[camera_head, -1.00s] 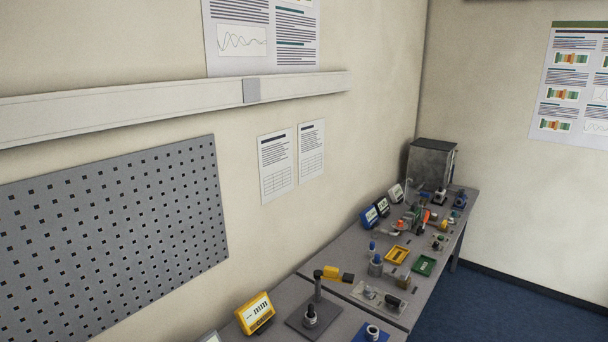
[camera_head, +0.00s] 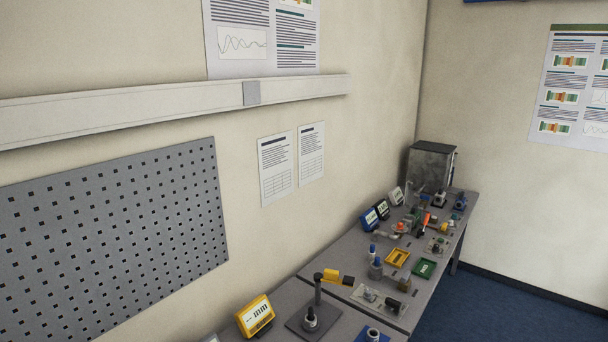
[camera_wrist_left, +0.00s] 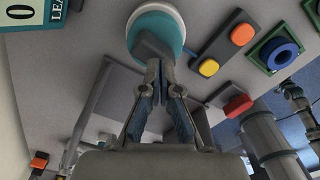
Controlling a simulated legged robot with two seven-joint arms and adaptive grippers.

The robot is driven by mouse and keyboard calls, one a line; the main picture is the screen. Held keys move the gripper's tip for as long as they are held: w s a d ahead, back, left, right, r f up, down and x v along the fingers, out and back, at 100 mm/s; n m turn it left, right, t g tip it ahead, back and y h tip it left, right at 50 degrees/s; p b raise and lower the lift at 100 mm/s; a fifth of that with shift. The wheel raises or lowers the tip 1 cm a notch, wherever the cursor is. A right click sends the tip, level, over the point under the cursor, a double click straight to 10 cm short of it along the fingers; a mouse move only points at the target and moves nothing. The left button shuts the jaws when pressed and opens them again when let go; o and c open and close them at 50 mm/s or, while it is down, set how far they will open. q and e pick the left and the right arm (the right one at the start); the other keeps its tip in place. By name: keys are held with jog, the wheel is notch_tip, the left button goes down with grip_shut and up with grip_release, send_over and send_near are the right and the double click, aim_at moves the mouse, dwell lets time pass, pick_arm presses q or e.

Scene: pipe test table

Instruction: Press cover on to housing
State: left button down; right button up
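In the left wrist view my left gripper (camera_wrist_left: 163,85) points at a round white part with a teal rim (camera_wrist_left: 157,32). Its fingertips are close together near a grey piece (camera_wrist_left: 150,47) that overlaps this round part. I cannot tell whether the fingers clamp the grey piece or only lie against it. Which parts are the cover and the housing is not clear in either view. In the head view neither gripper can be made out; the far-end parts are too small to tell apart. My right gripper is not in view.
The wrist view shows an orange-and-yellow button box (camera_wrist_left: 224,48), a blue ring on a green base (camera_wrist_left: 279,54), a red block (camera_wrist_left: 237,105) and grey pipework (camera_wrist_left: 268,135) at right. The head view shows a yellow display (camera_head: 255,315), yellow tray (camera_head: 397,257) and green tray (camera_head: 424,268).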

pick_arm(q)
jog(key=shift+f, duration=0.2)
jog(key=shift+a+f, duration=0.1)
jog(key=shift+a, duration=0.1)
jog(key=shift+a+f, duration=0.25)
jog(key=shift+a, duration=0.1)
jog(key=shift+a+f+b, duration=0.15)
jog(key=shift+b, duration=0.15)
jog(key=shift+f, duration=0.15)
jog(key=shift+d+f+b, duration=0.15)
jog(key=shift+d+b, duration=0.2)
jog(key=shift+d, duration=0.1)
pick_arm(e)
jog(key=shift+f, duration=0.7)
pick_arm(q)
jog(key=shift+s+a, duration=0.1)
jog(key=shift+a, duration=0.05)
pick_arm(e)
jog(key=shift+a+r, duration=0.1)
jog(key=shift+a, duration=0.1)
